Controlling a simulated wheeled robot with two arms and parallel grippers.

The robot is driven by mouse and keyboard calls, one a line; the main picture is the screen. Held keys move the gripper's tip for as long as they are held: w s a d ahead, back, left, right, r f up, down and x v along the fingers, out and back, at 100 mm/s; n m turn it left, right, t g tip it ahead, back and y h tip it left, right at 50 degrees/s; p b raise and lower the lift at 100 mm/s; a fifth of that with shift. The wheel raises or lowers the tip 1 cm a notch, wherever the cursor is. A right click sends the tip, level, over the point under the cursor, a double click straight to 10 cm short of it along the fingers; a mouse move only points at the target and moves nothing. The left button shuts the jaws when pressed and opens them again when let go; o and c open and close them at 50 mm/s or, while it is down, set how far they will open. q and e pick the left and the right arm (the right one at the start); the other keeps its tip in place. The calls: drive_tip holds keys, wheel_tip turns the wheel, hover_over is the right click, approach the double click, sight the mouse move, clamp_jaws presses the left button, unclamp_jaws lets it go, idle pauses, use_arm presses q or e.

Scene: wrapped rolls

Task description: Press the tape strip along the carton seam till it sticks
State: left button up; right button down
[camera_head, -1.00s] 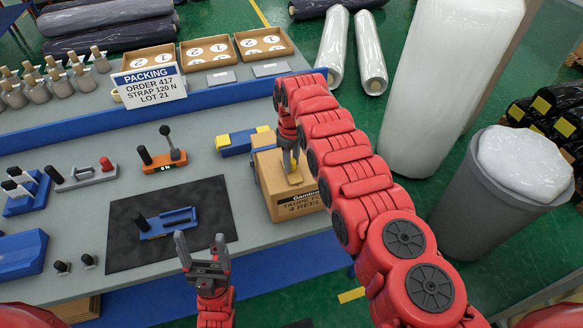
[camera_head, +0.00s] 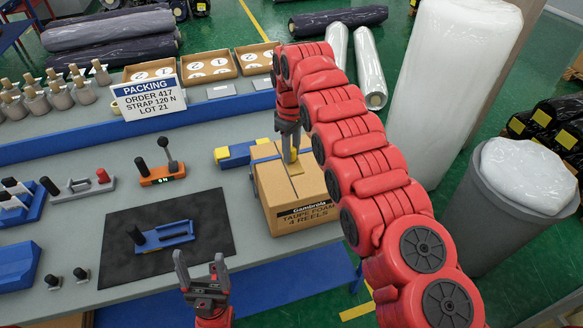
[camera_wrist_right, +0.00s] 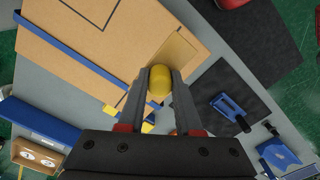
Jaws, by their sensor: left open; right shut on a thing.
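The brown carton (camera_head: 312,188) stands at the right of the bench, its seam running along the top. A tan strip (camera_wrist_right: 177,52), apparently the tape, lies on the carton top in the right wrist view, beside my fingertips. My right gripper (camera_head: 291,153) points down over the carton, shut on a yellow rounded piece (camera_wrist_right: 159,82). The piece is at or just above the carton top; I cannot tell whether it touches. My left gripper (camera_head: 201,270) is open and empty near the bench's front edge. My right arm hides ground behind the carton's right side.
A blue band (camera_wrist_right: 75,52) crosses the carton. A blue-and-yellow tool (camera_head: 240,153) lies behind it. A black mat (camera_head: 172,252) with a blue handled tool (camera_head: 164,236) lies to the left. A grey bin (camera_head: 515,205) stands at the right.

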drive_tip(key=p, duration=0.4)
drive_tip(key=shift+d+r, duration=0.15)
drive_tip(key=shift+f, duration=0.25)
drive_tip(key=shift+s+f, duration=0.1)
drive_tip(key=shift+f, duration=1)
drive_tip(key=b, duration=0.2)
hover_over(292, 184)
drive_tip(key=f, duration=0.4)
drive_tip(key=shift+w+f, duration=0.2)
drive_tip(key=shift+f, duration=0.2)
drive_tip(key=shift+f+b, duration=0.35)
drive_tip(key=shift+f, duration=0.05)
drive_tip(key=shift+f+b, duration=0.45)
drive_tip(key=shift+s+f, duration=0.2)
drive_tip(key=shift+s, duration=0.05)
drive_tip(key=c, duration=0.5)
unclamp_jaws()
drive_tip(key=shift+w, duration=0.2)
